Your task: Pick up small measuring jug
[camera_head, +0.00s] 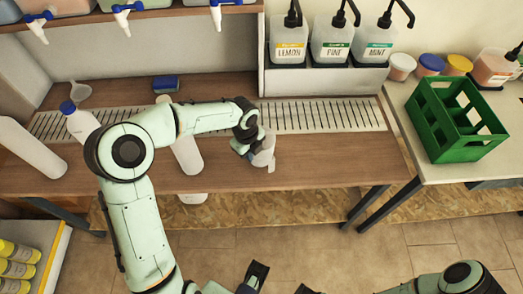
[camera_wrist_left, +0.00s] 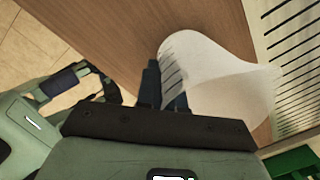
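The small measuring jug (camera_head: 264,153) is a pale, translucent cup over the wooden bench, right of centre in the head view. It fills the upper middle of the left wrist view (camera_wrist_left: 215,80), its wide mouth turned to the right. My left gripper (camera_head: 248,146) is at the jug's left side. In the wrist view its dark fingers (camera_wrist_left: 164,92) are close together at the jug's near wall and look shut on it. I cannot tell whether the jug touches the bench. My right gripper is only partly in view at the bottom of the head view; its opening is unclear.
A slotted drain strip (camera_head: 320,115) runs behind the jug. LEMON (camera_head: 289,50), PINE (camera_head: 330,45) and MINT (camera_head: 374,46) pump bottles stand behind. A green crate (camera_head: 455,120) stands right. The bench (camera_head: 345,165) is clear right of the jug.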

